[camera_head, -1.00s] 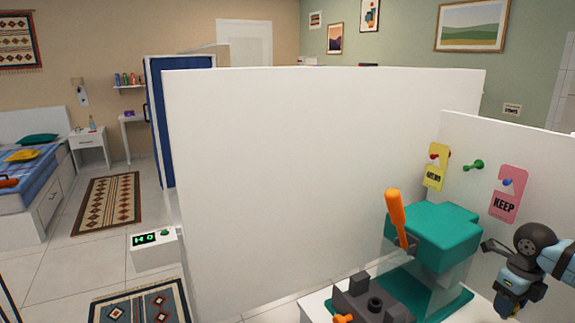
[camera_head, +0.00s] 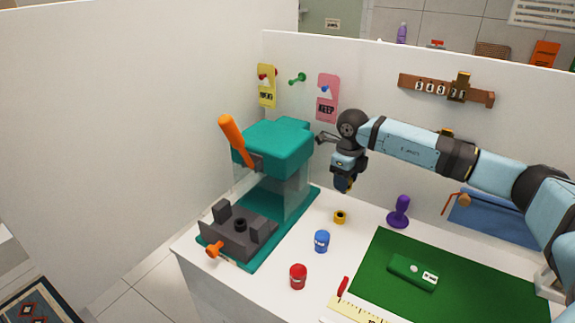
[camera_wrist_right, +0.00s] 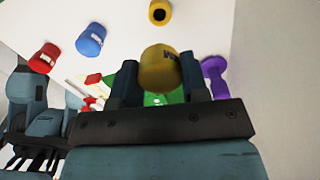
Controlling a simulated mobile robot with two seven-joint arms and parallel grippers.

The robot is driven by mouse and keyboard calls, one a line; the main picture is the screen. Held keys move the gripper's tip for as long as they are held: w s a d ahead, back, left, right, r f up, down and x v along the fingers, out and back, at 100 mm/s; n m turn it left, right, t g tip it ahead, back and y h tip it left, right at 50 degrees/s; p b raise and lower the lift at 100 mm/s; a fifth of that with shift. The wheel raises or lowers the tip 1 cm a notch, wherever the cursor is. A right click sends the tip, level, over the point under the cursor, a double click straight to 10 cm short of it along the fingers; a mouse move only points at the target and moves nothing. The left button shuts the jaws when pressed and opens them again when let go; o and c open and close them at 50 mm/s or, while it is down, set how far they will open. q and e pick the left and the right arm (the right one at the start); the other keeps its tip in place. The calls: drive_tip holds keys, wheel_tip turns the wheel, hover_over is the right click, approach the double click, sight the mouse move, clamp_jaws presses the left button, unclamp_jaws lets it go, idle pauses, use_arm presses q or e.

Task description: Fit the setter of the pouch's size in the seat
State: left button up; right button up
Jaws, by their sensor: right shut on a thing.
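My right gripper (camera_head: 344,184) is shut on a yellow setter (camera_wrist_right: 160,70), a short cylinder with a dark label, held above the table right of the teal press (camera_head: 275,145). The press has an orange lever (camera_head: 236,140). On its base stands a dark grey block (camera_head: 235,235) with a round socket (camera_head: 240,223). A blue setter (camera_head: 321,241) and a red setter (camera_head: 298,276) stand on the table. A small yellow piece with a dark hole (camera_head: 340,217) lies behind them. A green pouch (camera_head: 412,271) with a white tag lies on the green mat (camera_head: 480,290). My left gripper is out of view.
A purple handled tool (camera_head: 399,212) stands near the back wall. A ruler (camera_head: 358,312) and a red item (camera_head: 343,287) lie at the front. An orange knob (camera_head: 214,250) sticks out from the grey block. Yellow (camera_head: 266,88) and pink (camera_head: 328,97) tags hang behind the press.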

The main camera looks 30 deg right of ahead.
drive_tip(key=shift+r, duration=0.1)
drive_tip(key=shift+a+r+n, duration=0.1)
drive_tip(key=shift+r+n, duration=0.1)
drive_tip(key=shift+n, duration=0.2)
wheel_tip(320, 180, up, 8)
drive_tip(key=n+b, duration=0.2)
drive_tip(key=n, duration=0.5)
drive_tip(key=shift+w+r, duration=0.1)
drive_tip(key=shift+r+n, duration=0.35)
drive_tip(key=shift+n, duration=0.15)
drive_tip(key=shift+f, duration=0.15)
wheel_tip(320, 180, down, 15)
wheel_tip(320, 180, down, 4)
drive_tip(key=shift+f, duration=0.1)
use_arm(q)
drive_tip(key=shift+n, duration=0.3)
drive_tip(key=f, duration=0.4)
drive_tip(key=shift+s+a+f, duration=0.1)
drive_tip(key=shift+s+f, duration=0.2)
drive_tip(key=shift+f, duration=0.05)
